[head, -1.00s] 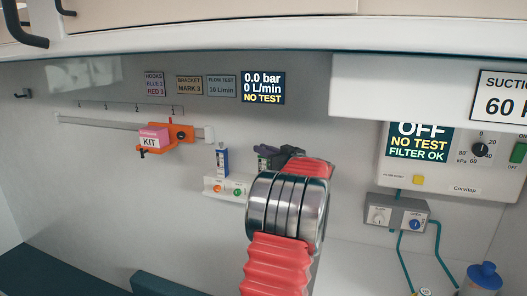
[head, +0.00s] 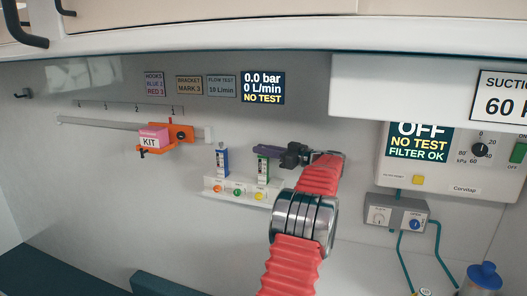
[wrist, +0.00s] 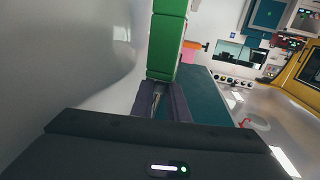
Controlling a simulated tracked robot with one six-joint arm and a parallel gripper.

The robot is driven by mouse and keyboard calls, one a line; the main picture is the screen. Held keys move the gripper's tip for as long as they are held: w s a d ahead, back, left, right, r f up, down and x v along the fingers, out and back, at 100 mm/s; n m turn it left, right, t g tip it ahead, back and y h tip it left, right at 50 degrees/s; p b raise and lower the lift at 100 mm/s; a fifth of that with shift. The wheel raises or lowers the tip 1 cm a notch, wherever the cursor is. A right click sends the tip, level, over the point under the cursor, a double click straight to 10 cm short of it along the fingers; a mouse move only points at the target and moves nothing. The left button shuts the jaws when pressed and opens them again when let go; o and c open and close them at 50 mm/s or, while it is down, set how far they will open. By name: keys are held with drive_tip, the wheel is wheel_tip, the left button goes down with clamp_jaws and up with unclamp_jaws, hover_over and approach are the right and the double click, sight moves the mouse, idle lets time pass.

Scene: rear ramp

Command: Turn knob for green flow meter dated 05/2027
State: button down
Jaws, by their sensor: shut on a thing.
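The green flow meter (head: 263,169) stands upright on the white wall panel (head: 212,186), beside a blue flow meter (head: 222,161). The date on its label is too small to read. My gripper (head: 264,150) reaches in from the right, with its purple fingers at the top of the green flow meter. In the wrist view, the green body (wrist: 166,45) extends beyond my gripper (wrist: 158,98). The fingers are shut on a small metallic part, which I take as the knob; they hide most of it.
An orange bracket with a pink kit box (head: 151,139) hangs on the rail to the left. Screen (head: 263,88) above reads 0.0 bar, 0 L/min, NO TEST. A grey box with hoses (head: 398,214) and the suction unit (head: 455,165) are to the right.

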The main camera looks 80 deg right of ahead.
idle(0.3)
drive_tip(key=c, duration=1.7)
unclamp_jaws()
drive_tip(key=shift+v, duration=3.75)
